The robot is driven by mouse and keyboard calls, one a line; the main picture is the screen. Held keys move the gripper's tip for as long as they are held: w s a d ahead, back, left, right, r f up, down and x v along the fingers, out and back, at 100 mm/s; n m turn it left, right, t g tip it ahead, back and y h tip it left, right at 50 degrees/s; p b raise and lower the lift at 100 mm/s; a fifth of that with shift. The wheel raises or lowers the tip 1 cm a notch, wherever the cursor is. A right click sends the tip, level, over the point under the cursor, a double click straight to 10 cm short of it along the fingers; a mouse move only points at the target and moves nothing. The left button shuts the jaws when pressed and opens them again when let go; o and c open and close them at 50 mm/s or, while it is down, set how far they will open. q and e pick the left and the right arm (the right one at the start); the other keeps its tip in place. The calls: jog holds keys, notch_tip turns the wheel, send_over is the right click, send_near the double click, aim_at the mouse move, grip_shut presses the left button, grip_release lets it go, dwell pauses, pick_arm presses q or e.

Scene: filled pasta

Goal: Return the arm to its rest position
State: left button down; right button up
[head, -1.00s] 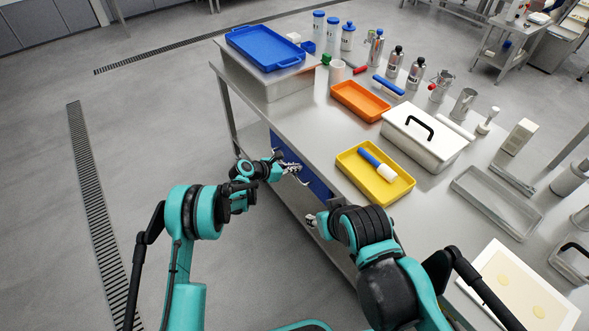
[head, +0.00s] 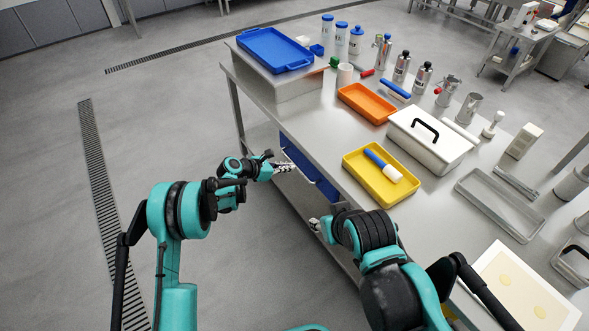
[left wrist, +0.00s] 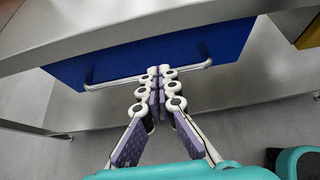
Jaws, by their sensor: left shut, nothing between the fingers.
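My left gripper (head: 283,167) is at the near left side of the steel table (head: 335,140), beside the blue drawer (head: 300,168) under the tabletop. In the left wrist view the gripper (left wrist: 158,80) is shut and empty, its fingers together in front of the blue drawer (left wrist: 215,45) and its metal handle (left wrist: 115,83). I cannot tell the exact gap between fingers and handle. My right gripper (head: 315,224) is low by the table's near edge, mostly hidden behind my right arm; its jaws are too small to read.
On the table are a yellow tray (head: 362,178) with a blue-and-white roller, an orange tray (head: 362,98), a white lidded box (head: 425,150), and a blue tray (head: 262,45) on a raised steel box. Bottles stand at the back. The floor to the left is clear.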

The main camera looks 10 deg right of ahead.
pick_arm(q)
jog(key=s+a+r+m+t+y, duration=0.1)
jog(key=s+a+r+m+y, duration=0.2)
jog(key=s+a+r+m, duration=0.45)
jog(key=s+a+r+m+t+y, duration=0.15)
jog(key=s+a+r, duration=0.25)
jog(key=a+r, duration=0.7)
jog(key=s+a+m+y, duration=0.2)
jog(key=s+a+m, duration=0.2)
jog(key=s, duration=0.4)
jog(key=s+a+r+m+y, duration=0.1)
jog(key=s+a+m+y, duration=0.1)
jog(key=s+a+m, duration=0.2)
jog(key=s+a+m+y, duration=0.2)
jog(key=s+a+m, duration=0.3)
jog(key=s+a, duration=0.3)
jog(key=s, duration=0.4)
jog(key=shift+s+r+y, duration=0.3)
jog(key=shift+s+y, duration=0.05)
jog(key=shift+s, duration=0.05)
